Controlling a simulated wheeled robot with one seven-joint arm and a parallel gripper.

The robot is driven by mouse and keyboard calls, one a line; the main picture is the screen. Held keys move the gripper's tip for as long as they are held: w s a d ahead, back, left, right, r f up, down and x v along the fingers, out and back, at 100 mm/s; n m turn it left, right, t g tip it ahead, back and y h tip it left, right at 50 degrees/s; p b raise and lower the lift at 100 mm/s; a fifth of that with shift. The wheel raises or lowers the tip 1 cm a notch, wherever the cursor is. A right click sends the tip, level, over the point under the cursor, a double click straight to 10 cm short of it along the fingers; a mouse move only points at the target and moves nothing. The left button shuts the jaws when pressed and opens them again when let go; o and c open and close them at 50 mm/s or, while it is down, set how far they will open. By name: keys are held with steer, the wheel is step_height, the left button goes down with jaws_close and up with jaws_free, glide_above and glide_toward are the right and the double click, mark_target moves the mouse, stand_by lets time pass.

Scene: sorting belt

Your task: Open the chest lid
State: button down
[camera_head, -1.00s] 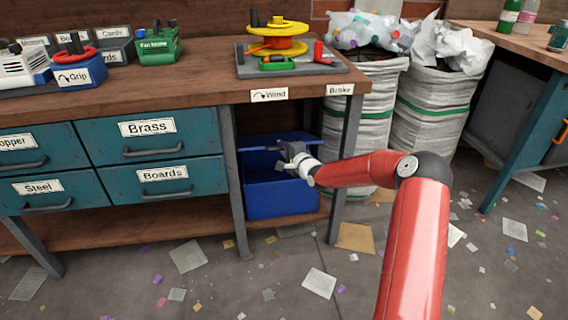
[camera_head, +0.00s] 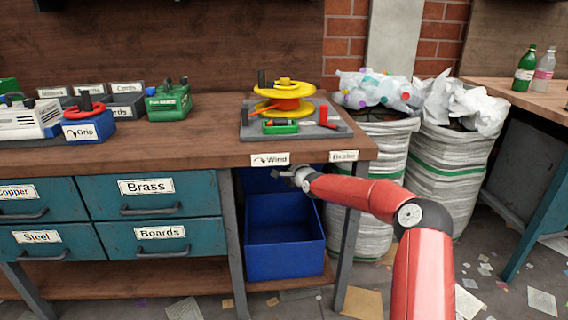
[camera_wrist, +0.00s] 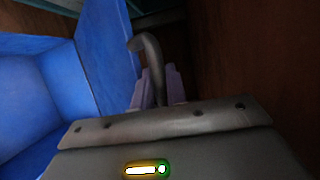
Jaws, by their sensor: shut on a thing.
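The blue chest (camera_head: 284,250) stands on the shelf under the bench, with its open inside showing. Its blue lid (camera_head: 258,181) is raised at the back, partly hidden by the bench top. In the wrist view the lid (camera_wrist: 103,50) stands steeply beside the chest's inside (camera_wrist: 35,95). My gripper (camera_head: 286,175) is at the lid's right part, just under the bench edge. In the wrist view my gripper (camera_wrist: 155,88) is shut on the curved grey lid handle (camera_wrist: 147,50); the exact contact is partly hidden.
The bench top (camera_head: 210,140) overhangs the chest and lid closely. A bench leg (camera_head: 343,245) stands right of the chest, and drawers (camera_head: 150,215) are at its left. White sacks (camera_head: 375,180) stand to the right. Paper scraps lie on the floor.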

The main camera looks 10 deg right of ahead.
steer(key=c, duration=1.5)
jaws_free()
steer(key=shift+o, duration=0.5)
steer(key=shift+f, duration=0.1)
steer(key=shift+s, duration=0.1)
steer(key=b+v, duration=0.1)
steer(key=v, duration=0.6)
steer(key=shift+s+d+r, duration=0.15)
steer(key=shift+s+r, duration=0.1)
steer(key=shift+s, duration=0.1)
